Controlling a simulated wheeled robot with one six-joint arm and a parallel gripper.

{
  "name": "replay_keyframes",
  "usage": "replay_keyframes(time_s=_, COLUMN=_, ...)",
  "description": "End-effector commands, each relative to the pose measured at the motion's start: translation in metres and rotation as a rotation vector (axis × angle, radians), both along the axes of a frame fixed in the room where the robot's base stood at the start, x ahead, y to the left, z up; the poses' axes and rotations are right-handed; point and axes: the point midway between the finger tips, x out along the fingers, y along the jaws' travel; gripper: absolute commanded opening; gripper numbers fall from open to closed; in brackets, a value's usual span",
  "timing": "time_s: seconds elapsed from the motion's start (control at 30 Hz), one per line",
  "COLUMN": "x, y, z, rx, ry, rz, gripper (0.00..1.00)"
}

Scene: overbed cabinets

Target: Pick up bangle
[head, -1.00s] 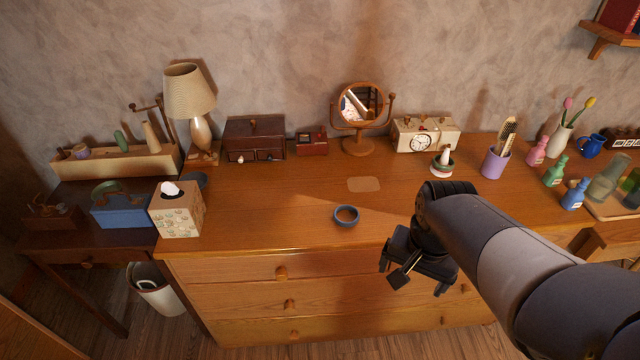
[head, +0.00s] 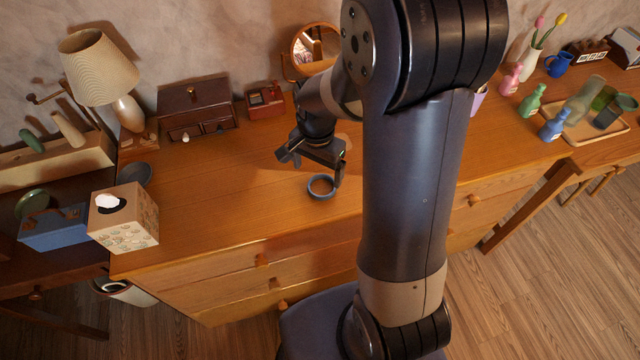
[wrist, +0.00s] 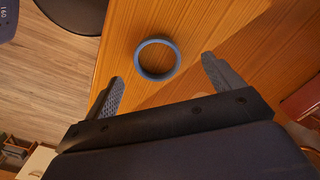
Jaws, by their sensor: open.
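The bangle (head: 321,187) is a blue-grey ring lying flat on the wooden dresser top, near its front edge. In the wrist view the bangle (wrist: 157,59) lies ahead of the fingertips, roughly centred between their lines and a little toward the left finger. My gripper (head: 312,170) is open and empty, just above and behind the bangle in the head view. Its two fingers also show in the wrist view (wrist: 164,78), spread wider than the ring. I see no contact with the bangle.
A tissue box (head: 124,217) stands at the dresser's left front. A lamp (head: 100,70), a dark wooden box (head: 198,108), a small red box (head: 265,101) and a round mirror (head: 316,46) stand along the back. My arm hides part of the right side.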

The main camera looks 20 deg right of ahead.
Motion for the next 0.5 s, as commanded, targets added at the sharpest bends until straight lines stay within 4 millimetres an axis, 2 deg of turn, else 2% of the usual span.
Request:
replay_keyframes(time_s=0.17, x=0.000, y=-0.003, z=-0.011, rx=0.000, ry=0.001, rz=-0.001, gripper=0.88)
replay_keyframes(time_s=0.37, x=0.000, y=-0.013, z=-0.037, rx=-0.001, ry=0.005, rz=-0.001, gripper=0.88)
replay_keyframes(time_s=0.5, x=0.001, y=-0.011, z=-0.052, rx=0.000, ry=0.001, rz=0.001, gripper=0.88)
